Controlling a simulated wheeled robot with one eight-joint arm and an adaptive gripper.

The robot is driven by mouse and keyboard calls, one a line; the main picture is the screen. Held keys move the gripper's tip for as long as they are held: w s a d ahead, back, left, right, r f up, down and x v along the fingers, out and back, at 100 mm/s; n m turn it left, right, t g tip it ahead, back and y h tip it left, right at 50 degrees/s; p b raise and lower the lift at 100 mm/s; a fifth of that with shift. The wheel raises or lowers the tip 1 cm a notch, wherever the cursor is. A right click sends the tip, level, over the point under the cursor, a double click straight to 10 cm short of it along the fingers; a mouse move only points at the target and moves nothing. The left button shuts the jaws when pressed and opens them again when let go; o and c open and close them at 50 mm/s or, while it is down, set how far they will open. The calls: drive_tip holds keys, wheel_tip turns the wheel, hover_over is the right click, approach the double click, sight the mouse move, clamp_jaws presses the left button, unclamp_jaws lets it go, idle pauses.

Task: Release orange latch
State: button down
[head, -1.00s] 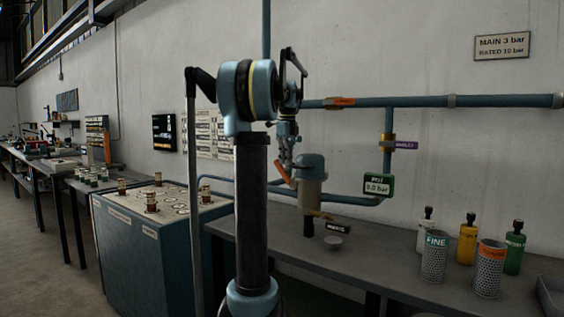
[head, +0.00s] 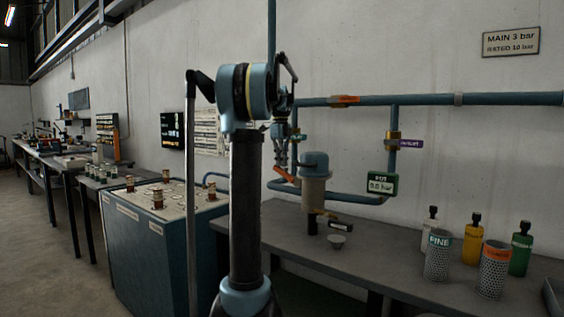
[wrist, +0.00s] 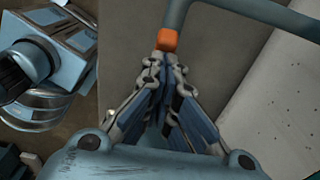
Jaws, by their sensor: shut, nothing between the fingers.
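The orange latch (head: 285,174) is a short slanted bar at the left side of a filter housing with a blue cap (head: 314,160) and a beige bowl. My gripper (head: 284,162) hangs just above the latch, pointing down. In the wrist view my gripper (wrist: 166,75) has its fingers together with nothing between them. An orange block (wrist: 166,40) shows just past the fingertips, close to a blue-grey pipe; it looks like part of the latch. I cannot tell whether the fingers touch it.
A blue pipe (head: 430,99) runs along the wall, with a lower run (head: 345,198) behind the housing. A green gauge (head: 383,184) seems to read 0.0 bar.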

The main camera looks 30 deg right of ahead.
drive_tip(key=shift+w+a+f, duration=0.1)
drive_tip(key=shift+w+f, duration=0.1)
drive_tip(key=shift+f, duration=0.05)
idle(0.5)
drive_tip(key=w+a+r, duration=0.2)
drive_tip(key=w+r, duration=0.2)
drive_tip(key=r, duration=0.5)
drive_tip(key=s+a+f+n+t, duration=0.1)
drive_tip(key=s+a+f+n, duration=0.65)
drive_tip(key=a, duration=0.35)
drive_tip(key=s+a+f+n, duration=0.7)
drive_tip(key=s+a+n, duration=0.1)
drive_tip(key=a, duration=0.2)
drive_tip(key=s+a+f+n, duration=0.3)
drive_tip(key=s+f+n, duration=0.2)
drive_tip(key=f, duration=0.4)
drive_tip(key=s+a+f+n+t, duration=0.1)
drive_tip(key=s+a+f+n, duration=0.2)
drive_tip(key=s+f+n, duration=0.2)
drive_tip(key=s+a+f+n, duration=0.4)
drive_tip(key=s+f, duration=0.5)
drive_tip(key=f, duration=0.4)
drive_tip(key=shift+s+n+t, duration=0.15)
drive_tip(key=shift+n+t, duration=0.25)
drive_tip(key=shift+n, duration=0.45)
